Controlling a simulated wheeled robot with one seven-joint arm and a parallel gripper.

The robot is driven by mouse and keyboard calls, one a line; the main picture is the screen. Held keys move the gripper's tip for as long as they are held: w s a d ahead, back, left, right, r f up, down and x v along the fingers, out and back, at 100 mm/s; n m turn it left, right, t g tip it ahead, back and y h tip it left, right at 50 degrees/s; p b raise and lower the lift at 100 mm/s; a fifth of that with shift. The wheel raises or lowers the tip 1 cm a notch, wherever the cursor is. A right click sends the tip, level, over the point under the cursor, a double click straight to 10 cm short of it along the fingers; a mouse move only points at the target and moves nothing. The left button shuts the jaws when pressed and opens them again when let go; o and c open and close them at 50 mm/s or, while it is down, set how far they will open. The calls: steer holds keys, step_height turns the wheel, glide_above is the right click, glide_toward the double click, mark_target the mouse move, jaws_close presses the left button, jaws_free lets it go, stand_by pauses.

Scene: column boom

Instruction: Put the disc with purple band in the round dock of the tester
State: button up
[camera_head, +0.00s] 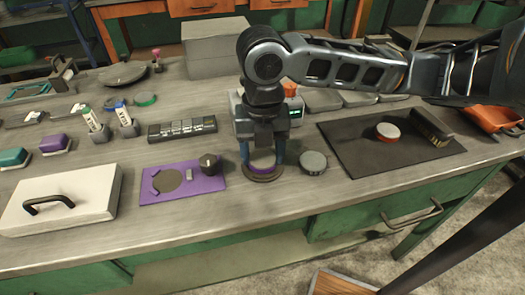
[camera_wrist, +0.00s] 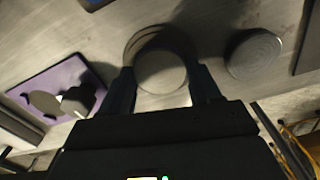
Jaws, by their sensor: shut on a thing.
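The disc with purple band (camera_head: 262,166) is between the fingers of my gripper (camera_head: 263,160), which is shut on it. It is at or just above a dark round base (camera_head: 264,177); I cannot tell whether they touch. In the wrist view the disc's grey top (camera_wrist: 161,72) fills the space between the fingertips (camera_wrist: 163,84), and the dark base's rim (camera_wrist: 138,36) shows behind it. A purple plate (camera_head: 207,188) with a dark round spot, a small grey block and a black knob lies to the left. A boxy device with a green display (camera_head: 296,112) is partly hidden behind my gripper.
A grey disc (camera_head: 313,162) stands close right of my gripper. A black mat (camera_head: 362,153) farther right holds a red-banded disc (camera_head: 387,131) and a dark brush-like block (camera_head: 430,127). A white handled box (camera_head: 85,197) is at left. Bare bench lies along the front.

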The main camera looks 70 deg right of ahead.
mark_target(262, 158)
steer(key=shift+f, duration=0.2)
steer(key=shift+f, duration=0.1)
steer(key=o, duration=1.3)
steer(key=shift+o, duration=0.2)
step_height(262, 158, up, 12)
steer(key=p, duration=0.1)
steer(key=shift+r, duration=0.25)
